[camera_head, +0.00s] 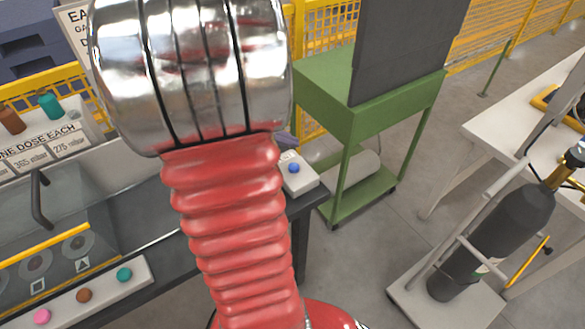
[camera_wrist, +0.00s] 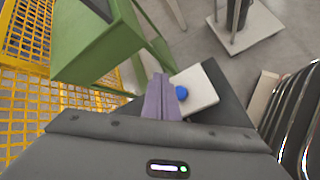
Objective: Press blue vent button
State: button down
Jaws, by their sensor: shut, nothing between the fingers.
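The blue button (camera_head: 294,168) sits on a small white box (camera_head: 303,183) at the end of the dark bench, just right of my red arm. In the wrist view the blue button (camera_wrist: 181,92) and white box (camera_wrist: 203,95) lie right beside the fingers. My gripper (camera_wrist: 161,80) has purple fingers closed together with nothing between them. In the head view only a bit of the purple gripper (camera_head: 287,139) shows past my arm, just above the box. The fingers look apart from the button; their height above it is hard to tell.
A green cart (camera_head: 345,115) with a dark panel stands behind the bench. Pink, brown and teal buttons line a pale strip (camera_head: 95,295) at the lower left. A gas cylinder (camera_head: 490,240) stands on a trolley at right. Yellow fencing (camera_head: 320,35) runs behind.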

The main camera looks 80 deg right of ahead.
aim_at(290, 168)
jog(key=shift+f, duration=3.25)
jog(key=shift+f, duration=0.95)
dwell(0.6)
jog(key=shift+r, duration=1.05)
jog(key=shift+r, duration=2.5)
